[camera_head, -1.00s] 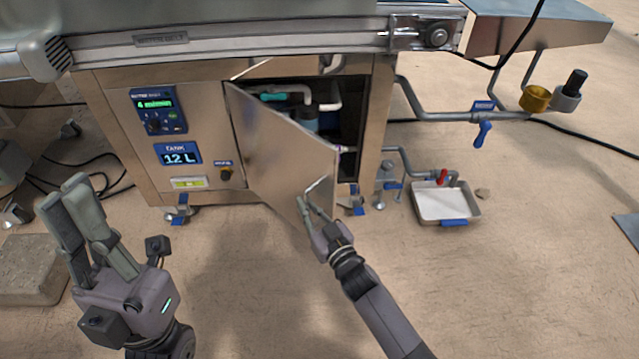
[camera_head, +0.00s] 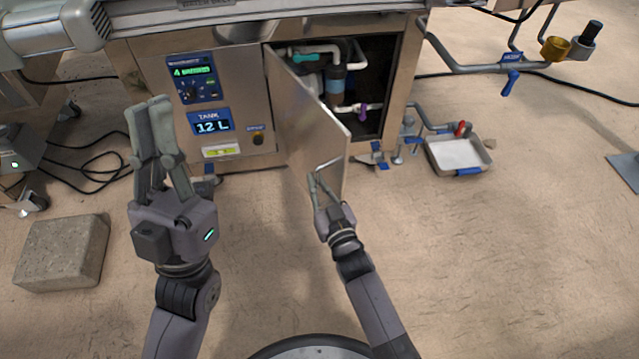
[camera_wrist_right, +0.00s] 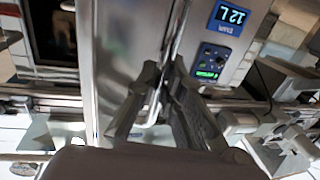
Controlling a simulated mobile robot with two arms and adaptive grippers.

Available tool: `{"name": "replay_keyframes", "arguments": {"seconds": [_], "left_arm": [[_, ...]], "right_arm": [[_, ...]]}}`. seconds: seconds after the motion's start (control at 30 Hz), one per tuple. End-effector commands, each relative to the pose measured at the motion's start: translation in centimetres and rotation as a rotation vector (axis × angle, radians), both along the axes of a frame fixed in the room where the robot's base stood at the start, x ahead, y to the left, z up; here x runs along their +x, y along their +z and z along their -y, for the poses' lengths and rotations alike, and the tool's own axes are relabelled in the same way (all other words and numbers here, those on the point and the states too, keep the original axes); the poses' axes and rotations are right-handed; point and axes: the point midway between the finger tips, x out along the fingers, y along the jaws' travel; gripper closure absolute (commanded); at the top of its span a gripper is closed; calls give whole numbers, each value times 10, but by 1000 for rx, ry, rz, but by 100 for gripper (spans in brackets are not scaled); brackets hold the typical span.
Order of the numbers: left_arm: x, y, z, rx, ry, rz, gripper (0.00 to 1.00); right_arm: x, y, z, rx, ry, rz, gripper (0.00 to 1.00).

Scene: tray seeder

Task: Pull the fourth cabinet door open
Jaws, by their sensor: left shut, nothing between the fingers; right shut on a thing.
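The steel cabinet door (camera_head: 300,122) stands well open, hinged at its left edge and swung out toward me. My right gripper (camera_head: 317,178) is shut on the door's bar handle (camera_head: 326,165) near the free edge. In the right wrist view the handle (camera_wrist_right: 178,35) runs between my fingers, in front of the door (camera_wrist_right: 112,60). My left gripper (camera_head: 150,105) is shut and empty, raised in front of the control panel, left of the door and apart from it.
The control panel beside the door has a tank display (camera_head: 210,121) and a black knob (camera_head: 258,138). A white tray (camera_head: 432,160) stands on the floor to the right. A stone block (camera_head: 62,252) lies at the left. Floor in front is mostly clear.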

Motion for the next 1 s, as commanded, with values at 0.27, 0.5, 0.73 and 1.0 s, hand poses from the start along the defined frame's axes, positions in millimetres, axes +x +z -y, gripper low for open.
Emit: {"name": "replay_keyframes", "arguments": {"seconds": [0.27, 0.5, 0.73, 1.0], "left_arm": [[0, 0, 0, 0, 0, 0, 100], [0, 0, 0, 0, 0, 0, 100], [0, -1, 0, -1, -2, -4, 100], [0, 0, 0, -1, -1, -2, 100]], "right_arm": [[2, 5, -2, 2, 1, 9, 89], [1, 3, -1, 2, 1, 5, 82], [-3, 1, 1, 1, 0, 2, 82], [-47, 0, 17, 1, 1, 0, 82]]}}
